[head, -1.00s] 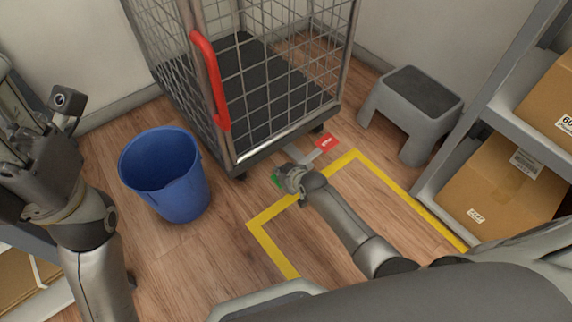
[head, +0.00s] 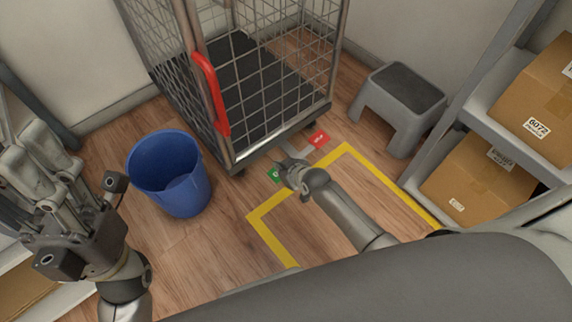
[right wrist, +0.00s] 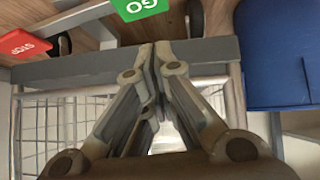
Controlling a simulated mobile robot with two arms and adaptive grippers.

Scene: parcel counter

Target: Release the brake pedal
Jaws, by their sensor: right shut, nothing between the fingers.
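The brake pedal is a grey bar at the foot of the cage trolley (head: 235,165), with a red STOP pad (head: 318,138) at one end and a green GO pad (head: 275,175) at the other. My right gripper (head: 280,164) is shut and empty beside the green pad, partly covering it and the bar. In the right wrist view my closed fingertips (right wrist: 153,48) are just below the green pad (right wrist: 142,6); the red pad (right wrist: 22,44) is at the left. I cannot tell whether they touch the pedal. My left gripper (head: 30,150) is open and empty at the left.
A blue bin (head: 170,178) stands left of the trolley, which has a red handle (head: 211,92). A grey step stool (head: 400,105) is to the right. Shelving with cardboard boxes (head: 480,180) lines the right side. Yellow tape (head: 265,237) marks mostly clear wooden floor.

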